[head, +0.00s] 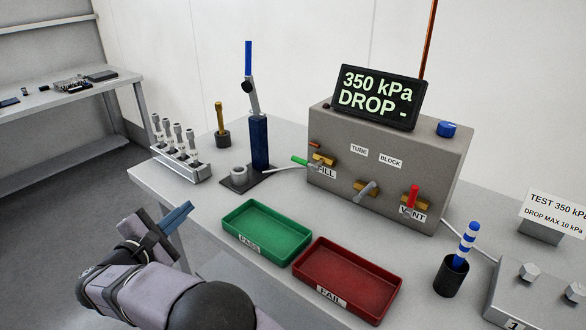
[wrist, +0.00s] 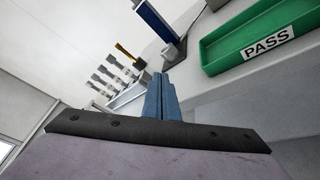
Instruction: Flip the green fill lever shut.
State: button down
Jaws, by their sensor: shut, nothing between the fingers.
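The green fill lever (head: 300,161) is on the left of the grey test box's front in the head view. It sits at the brass valve above the FILL label (head: 326,172) and points out to the left, nearly level with a slight tilt. My gripper (head: 178,216) is at the lower left of the head view, in front of the bench edge and well away from the lever. Its blue fingers are together and empty; they also show in the wrist view (wrist: 164,98). The lever does not show in the wrist view.
The green PASS tray (head: 266,229) and red FAIL tray (head: 347,277) lie before the grey test box (head: 390,165). A blue post (head: 259,143) stands left of the lever, near a rack of fittings (head: 182,165). The display (head: 376,98) reads 350 kPa, DROP -. A red lever (head: 413,196) is above VENT.

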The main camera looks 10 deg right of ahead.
aim_at(300, 161)
jog(key=d+n+h, duration=0.1)
jog(key=d+h, duration=0.1)
jog(key=d, duration=0.2)
jog(key=d+f+n+g+h+b, duration=0.1)
jog(key=d+n+h, duration=0.1)
jog(key=d, duration=0.2)
jog(key=s+d+n+h, duration=0.1)
jog(key=d+n+h, duration=0.1)
jog(key=d, duration=0.2)
jog(key=shift+f+g, duration=0.15)
jog(key=shift+g, duration=0.15)
jog(key=shift+s+d+n+h, duration=0.3)
jog(key=shift+d+n+h, duration=0.1)
jog(key=shift+d+n, duration=0.3)
jog(key=p+x, duration=0.2)
jog(key=x, duration=1.8)
jog(key=shift+d+f+p, duration=0.1)
jog(key=shift+f+p, duration=0.05)
jog(key=shift+p, duration=0.25)
